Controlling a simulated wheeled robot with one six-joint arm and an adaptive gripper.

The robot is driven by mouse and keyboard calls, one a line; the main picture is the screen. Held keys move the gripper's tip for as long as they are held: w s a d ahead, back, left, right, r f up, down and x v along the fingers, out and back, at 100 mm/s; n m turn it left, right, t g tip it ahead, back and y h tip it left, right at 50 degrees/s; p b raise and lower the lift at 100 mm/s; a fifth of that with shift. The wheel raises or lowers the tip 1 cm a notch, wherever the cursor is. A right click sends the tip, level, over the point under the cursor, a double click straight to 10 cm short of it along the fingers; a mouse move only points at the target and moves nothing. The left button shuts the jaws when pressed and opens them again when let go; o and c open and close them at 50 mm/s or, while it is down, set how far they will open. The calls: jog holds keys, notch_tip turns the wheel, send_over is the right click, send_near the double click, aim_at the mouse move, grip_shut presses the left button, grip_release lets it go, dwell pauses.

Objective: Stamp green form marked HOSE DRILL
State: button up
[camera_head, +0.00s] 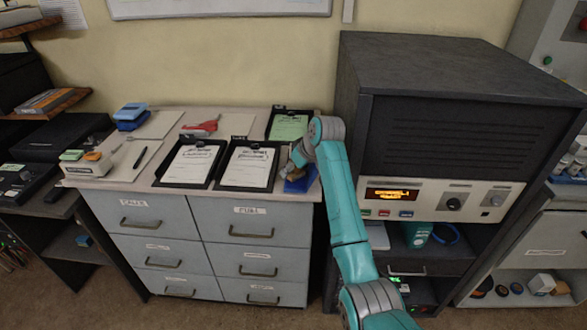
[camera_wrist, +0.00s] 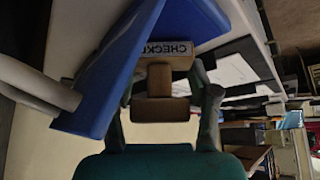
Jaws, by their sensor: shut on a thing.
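My gripper (camera_head: 294,166) is shut on a wooden-handled stamp (camera_wrist: 160,80) at the right end of the counter top. In the wrist view, the fingers of my gripper (camera_wrist: 165,108) stand on both sides of the brown handle. The stamp's label starts with "CHECKE". A blue thing (camera_head: 301,183), perhaps an ink pad, lies just under and beside the stamp; it is large in the wrist view (camera_wrist: 110,85). I cannot tell whether they touch. The green form (camera_head: 289,127) is on a dark clipboard at the back right, partly behind my arm. Its text is too small to read.
Two white forms on clipboards (camera_head: 191,165) (camera_head: 248,167) lie on the counter front. A red thing (camera_head: 201,128), a blue stapler-like thing (camera_head: 131,116) and a pen (camera_head: 140,157) lie to the left. A tall dark console cabinet (camera_head: 440,110) stands close on the right.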

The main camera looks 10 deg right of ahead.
jog(key=shift+r, duration=3.5)
jog(key=shift+w, duration=0.1)
